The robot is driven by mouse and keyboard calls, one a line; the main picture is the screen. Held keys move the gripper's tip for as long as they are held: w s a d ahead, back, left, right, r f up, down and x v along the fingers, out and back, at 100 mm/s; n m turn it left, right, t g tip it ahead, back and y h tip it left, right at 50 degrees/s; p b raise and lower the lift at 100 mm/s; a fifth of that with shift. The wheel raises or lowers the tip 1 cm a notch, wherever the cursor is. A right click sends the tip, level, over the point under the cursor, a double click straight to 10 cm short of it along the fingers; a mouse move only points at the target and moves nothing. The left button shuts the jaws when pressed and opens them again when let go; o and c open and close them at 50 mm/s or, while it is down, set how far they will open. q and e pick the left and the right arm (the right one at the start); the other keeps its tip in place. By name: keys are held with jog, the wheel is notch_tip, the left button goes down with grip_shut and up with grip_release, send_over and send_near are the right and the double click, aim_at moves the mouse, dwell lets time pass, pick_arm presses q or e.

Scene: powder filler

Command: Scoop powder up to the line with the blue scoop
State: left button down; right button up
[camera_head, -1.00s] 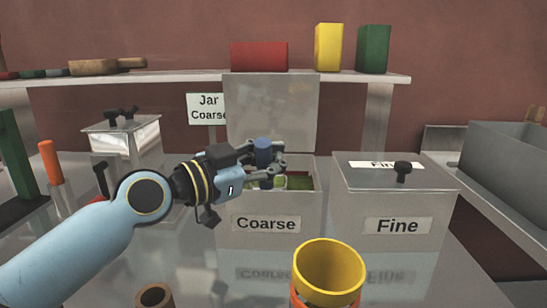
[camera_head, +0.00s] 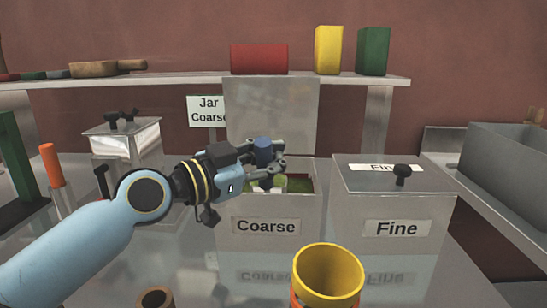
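My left gripper (camera_head: 268,160) is shut on the blue scoop (camera_head: 263,146), whose blue handle stands upright between the fingers. The scoop's lower end is down in the opening of the bin labelled Coarse (camera_head: 232,212), partly hidden by the gripper and the bin's front wall. Green powder (camera_head: 295,187) shows inside this bin, and its lid is raised at the back. A jar with a yellow rim (camera_head: 329,268) and an orange lower part stands open at the front. A sign (camera_head: 205,110) behind reads "Jar Coarse". My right gripper is not in view.
A bin labelled Fine (camera_head: 395,205) stands closed at the right. A lidded metal container (camera_head: 123,139) and an orange-handled tool (camera_head: 52,166) are at the left. A brown cylinder (camera_head: 155,298) stands at the front edge. A shelf (camera_head: 190,77) with coloured blocks runs behind.

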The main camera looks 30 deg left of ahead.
pick_arm(q)
notch_tip(320, 180, up, 11)
jog(key=p, duration=0.8)
jog(key=shift+f, duration=0.2)
jog(key=shift+w, duration=0.1)
